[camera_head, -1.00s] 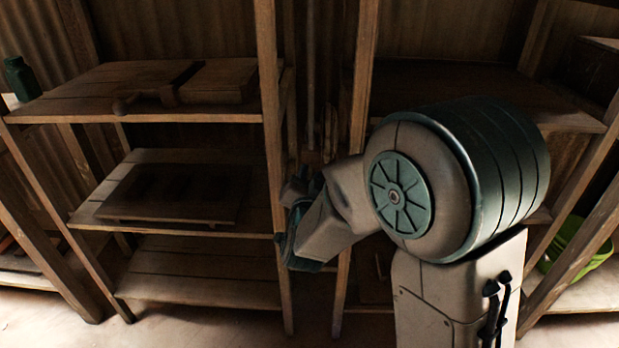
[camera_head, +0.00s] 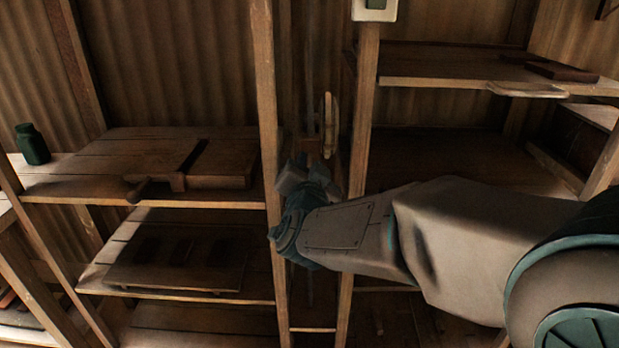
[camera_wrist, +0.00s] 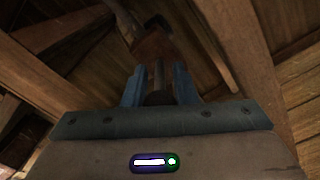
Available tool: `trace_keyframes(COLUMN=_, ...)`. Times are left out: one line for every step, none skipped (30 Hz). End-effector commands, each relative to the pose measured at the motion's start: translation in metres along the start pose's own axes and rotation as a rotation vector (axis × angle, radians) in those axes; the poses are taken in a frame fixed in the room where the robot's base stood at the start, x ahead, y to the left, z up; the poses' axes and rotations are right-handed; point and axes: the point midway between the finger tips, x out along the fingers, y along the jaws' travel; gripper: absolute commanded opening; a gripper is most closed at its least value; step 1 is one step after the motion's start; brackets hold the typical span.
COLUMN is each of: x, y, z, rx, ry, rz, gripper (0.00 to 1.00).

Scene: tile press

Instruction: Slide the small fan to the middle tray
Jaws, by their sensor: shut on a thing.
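I cannot make out a small fan for sure in either view. My gripper (camera_head: 303,178) is between two upright posts in the head view, its fingers partly hidden by the wrist. In the wrist view my gripper (camera_wrist: 158,88) has its two blue fingers closed on a dark rod (camera_wrist: 158,72). The rod runs up to a reddish-brown wooden block (camera_wrist: 155,45). A flat wooden tray with dark slots (camera_head: 225,276) lies on a lower left shelf; I cannot tell if it is the middle tray.
A thin wheel (camera_head: 328,122) stands behind my gripper between the left post (camera_head: 264,120) and the right post (camera_head: 360,120). A wooden press-like board (camera_head: 220,163) and a green bottle (camera_head: 32,144) are on the upper left shelf. A higher shelf (camera_head: 430,81) is at right.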

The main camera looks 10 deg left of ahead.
Motion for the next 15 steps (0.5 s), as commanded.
trace_keyframes(x=-0.0003, y=-0.0074, z=-0.0099, rx=0.002, ry=0.003, rz=-0.004, gripper=0.0)
trace_keyframes(x=-0.0003, y=-0.0087, z=-0.012, rx=0.001, ry=0.003, rz=-0.004, gripper=0.0)
trace_keyframes(x=-0.0003, y=-0.0101, z=-0.0142, rx=0.001, ry=0.002, rz=-0.003, gripper=0.0)
trace_keyframes(x=-0.0003, y=-0.0109, z=-0.0155, rx=0.0, ry=0.002, rz=-0.003, gripper=0.0)
trace_keyframes(x=-0.0003, y=-0.0115, z=-0.0165, rx=0.0, ry=0.002, rz=-0.003, gripper=0.0)
trace_keyframes(x=-0.0002, y=-0.0121, z=-0.0174, rx=0.0, ry=0.001, rz=-0.002, gripper=0.0)
trace_keyframes(x=-0.0002, y=-0.0123, z=-0.0179, rx=0.0, ry=0.001, rz=-0.002, gripper=0.0)
trace_keyframes(x=-0.0002, y=-0.0124, z=-0.0182, rx=-0.001, ry=0.001, rz=-0.002, gripper=0.0)
trace_keyframes(x=-0.0002, y=-0.0125, z=-0.0184, rx=-0.001, ry=0.001, rz=-0.002, gripper=0.0)
trace_keyframes(x=-0.0002, y=-0.0124, z=-0.0184, rx=-0.001, ry=0.001, rz=-0.001, gripper=0.0)
trace_keyframes(x=-0.0002, y=-0.0123, z=-0.0183, rx=-0.001, ry=0.001, rz=-0.001, gripper=0.0)
trace_keyframes(x=-0.0002, y=-0.0122, z=-0.0181, rx=-0.001, ry=0.001, rz=-0.001, gripper=0.0)
trace_keyframes(x=-0.0001, y=-0.0121, z=-0.018, rx=-0.001, ry=0.0, rz=-0.001, gripper=0.0)
trace_keyframes(x=-0.0001, y=-0.012, z=-0.0179, rx=-0.001, ry=0.0, rz=-0.001, gripper=0.0)
trace_keyframes(x=-0.0002, y=-0.012, z=-0.0178, rx=-0.001, ry=0.0, rz=-0.001, gripper=0.0)
